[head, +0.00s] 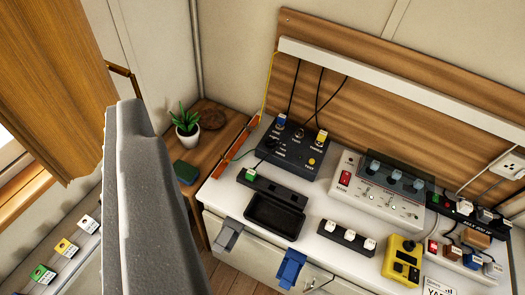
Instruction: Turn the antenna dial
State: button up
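No dial in view carries a label I can read as antenna. A dark control box (284,160) on the white desk bears small knobs, a yellow button and cables rising from its back. A pale control panel (349,194) to its right has a red switch (345,177), several small toggles and light-blue knobs behind a dark clear cover. The lettering on both is too small to read surely. A large grey body (143,200), probably part of my arm, fills the left foreground.
The white desk (222,193) also holds a black open tray (275,218), a yellow device (401,260) and a power strip with plugs (462,209). Grey and blue clip-like pieces (291,268) are at its front edge. A potted plant (186,127) stands on a wooden corner shelf.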

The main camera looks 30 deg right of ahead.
aim_at(270, 143)
jog(key=z, duration=0.15)
jog(key=i, duration=0.9)
jog(key=u, duration=0.1)
